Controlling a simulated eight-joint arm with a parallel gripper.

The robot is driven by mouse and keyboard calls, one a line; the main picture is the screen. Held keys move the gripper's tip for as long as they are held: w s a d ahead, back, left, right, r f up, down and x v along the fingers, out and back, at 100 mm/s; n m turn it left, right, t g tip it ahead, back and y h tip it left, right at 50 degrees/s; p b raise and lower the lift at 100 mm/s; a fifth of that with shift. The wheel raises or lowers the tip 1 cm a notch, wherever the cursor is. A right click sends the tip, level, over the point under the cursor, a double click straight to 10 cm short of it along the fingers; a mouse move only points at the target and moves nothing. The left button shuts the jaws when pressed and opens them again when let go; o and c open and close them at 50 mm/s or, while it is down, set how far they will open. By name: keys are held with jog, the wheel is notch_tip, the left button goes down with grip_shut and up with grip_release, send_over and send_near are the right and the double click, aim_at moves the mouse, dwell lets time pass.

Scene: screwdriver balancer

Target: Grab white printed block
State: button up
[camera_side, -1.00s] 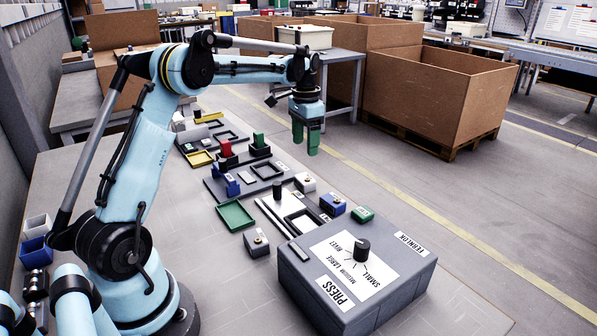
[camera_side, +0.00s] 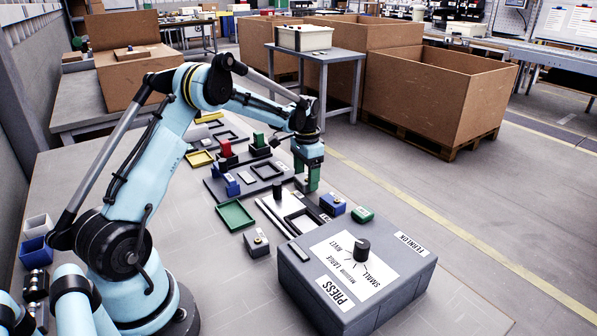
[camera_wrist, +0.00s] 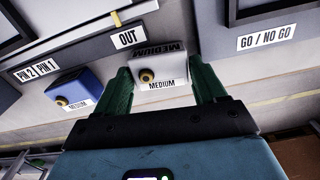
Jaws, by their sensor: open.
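The white printed block (camera_wrist: 160,67), labelled MEDIUM with a brass-coloured round knob on its front, sits on the grey board beside the OUT label in the wrist view. My gripper (camera_wrist: 163,82) has its two green fingers apart, one on each side of the block, with gaps still visible. In the side view my gripper (camera_side: 305,183) is low over the board and its fingers largely hide the white block. I cannot tell how deep the fingers reach along the block.
A blue MEDIUM block (camera_wrist: 75,90) stands left of the white block in the wrist view. A small green block (camera_side: 362,214) and the large grey PRESS box (camera_side: 310,285) are in front. A green tray (camera_side: 235,214) lies to the left. Red and green upright pieces stand behind.

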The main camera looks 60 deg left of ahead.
jog(key=shift+c, duration=0.4)
jog(key=c, duration=0.6)
jog(key=shift+c, duration=0.3)
jog(key=shift+r, duration=0.1)
